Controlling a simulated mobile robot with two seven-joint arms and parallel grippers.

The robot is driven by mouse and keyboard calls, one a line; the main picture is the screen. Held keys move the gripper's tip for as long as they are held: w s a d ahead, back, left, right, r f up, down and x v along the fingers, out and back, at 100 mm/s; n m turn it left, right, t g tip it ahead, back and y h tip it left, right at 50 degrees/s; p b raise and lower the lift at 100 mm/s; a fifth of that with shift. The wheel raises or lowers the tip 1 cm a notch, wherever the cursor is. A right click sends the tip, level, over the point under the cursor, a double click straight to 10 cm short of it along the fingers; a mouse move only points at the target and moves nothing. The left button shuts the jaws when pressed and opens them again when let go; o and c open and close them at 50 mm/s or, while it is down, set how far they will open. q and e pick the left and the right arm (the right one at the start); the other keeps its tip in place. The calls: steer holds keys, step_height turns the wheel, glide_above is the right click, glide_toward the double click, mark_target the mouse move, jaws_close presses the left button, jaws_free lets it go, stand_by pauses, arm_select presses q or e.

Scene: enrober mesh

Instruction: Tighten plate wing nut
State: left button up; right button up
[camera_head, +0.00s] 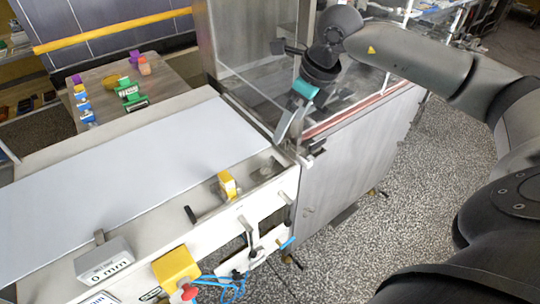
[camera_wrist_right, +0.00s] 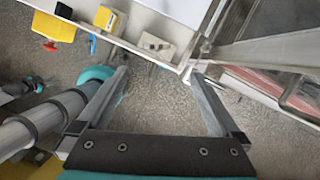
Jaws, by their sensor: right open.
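My right gripper (camera_head: 281,92) is over the corner of the machine where the white conveyor section meets the steel-sided housing. In the right wrist view the gripper (camera_wrist_right: 162,78) has its two fingers wide apart, with only the speckled floor seen between them. Small metal hardware (camera_head: 312,150) sits at that corner, just below and right of the lower finger. In the wrist view a bright metal corner part (camera_wrist_right: 188,70) shows close to the right fingertip. I cannot make out a wing nut for certain. My left gripper is in neither view.
The conveyor belt (camera_head: 125,165) lies left of the gripper. A yellow block (camera_head: 227,185), a red stop button on a yellow box (camera_head: 176,268) and a "0 mm" display (camera_head: 104,262) line its near side. The steel housing (camera_head: 345,165) stands right. A side table (camera_head: 165,88) holds coloured items.

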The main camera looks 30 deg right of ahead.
mark_target(268, 162)
steer(key=shift+n+t, duration=0.3)
steer(key=shift+n, duration=0.1)
steer(key=x, duration=1.4)
steer(key=shift+s+a+f, duration=0.2)
steer(key=shift+s+a, duration=0.15)
steer(key=shift+a, duration=0.05)
steer(key=c, duration=1.2)
